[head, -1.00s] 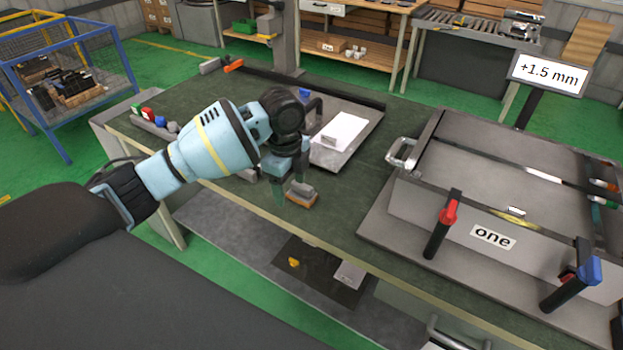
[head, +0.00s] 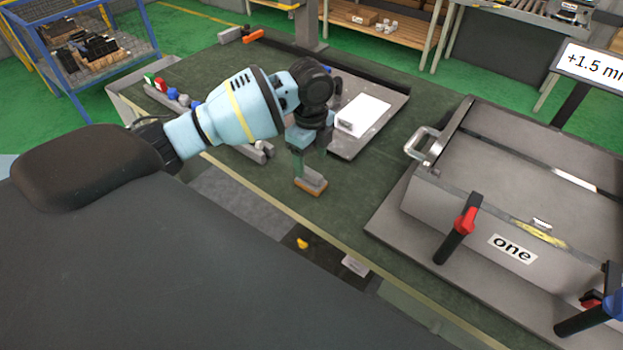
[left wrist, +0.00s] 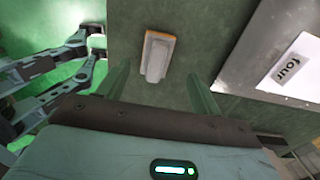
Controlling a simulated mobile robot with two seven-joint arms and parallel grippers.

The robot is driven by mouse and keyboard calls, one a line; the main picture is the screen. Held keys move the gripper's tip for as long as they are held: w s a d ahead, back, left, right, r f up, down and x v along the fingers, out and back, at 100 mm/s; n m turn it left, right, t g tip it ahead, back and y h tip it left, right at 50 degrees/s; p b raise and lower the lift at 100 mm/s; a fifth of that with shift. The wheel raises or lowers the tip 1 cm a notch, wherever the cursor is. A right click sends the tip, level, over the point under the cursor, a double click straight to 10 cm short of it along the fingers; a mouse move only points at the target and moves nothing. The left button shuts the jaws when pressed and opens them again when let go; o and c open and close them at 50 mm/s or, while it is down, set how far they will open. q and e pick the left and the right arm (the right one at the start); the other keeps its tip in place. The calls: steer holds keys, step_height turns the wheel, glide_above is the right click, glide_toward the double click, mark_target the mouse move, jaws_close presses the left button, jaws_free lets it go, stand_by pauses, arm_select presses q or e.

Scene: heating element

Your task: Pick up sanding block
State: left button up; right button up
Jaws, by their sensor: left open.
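The sanding block (head: 311,183) is a small grey block with an orange-brown base. It lies on the green bench top (head: 260,185) near the front edge. In the left wrist view the sanding block (left wrist: 157,56) is ahead of the fingers, roughly midway between them. My left gripper (head: 309,165) points down just above the block and hides part of its back in the head view. In the left wrist view the left gripper (left wrist: 160,85) has its two teal fingers wide apart with nothing between the tips. My right gripper is not in view.
A grey tray with a white block (head: 363,115) lies behind the gripper. A large metal box labelled "one" (head: 512,249) with red and blue clamps stands at the right. A rack of coloured items (head: 172,95) sits at the left. Bench between block and box is clear.

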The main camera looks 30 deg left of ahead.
mark_target(311, 172)
arm_select(q)
steer(key=shift+s+d+f, duration=0.1)
steer(key=shift+s+f, duration=0.05)
steer(key=shift+f, duration=0.3)
step_height(311, 172, down, 4)
steer(key=shift+s+d+f, duration=0.1)
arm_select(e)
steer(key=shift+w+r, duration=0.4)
arm_select(q)
steer(key=c, duration=1.1)
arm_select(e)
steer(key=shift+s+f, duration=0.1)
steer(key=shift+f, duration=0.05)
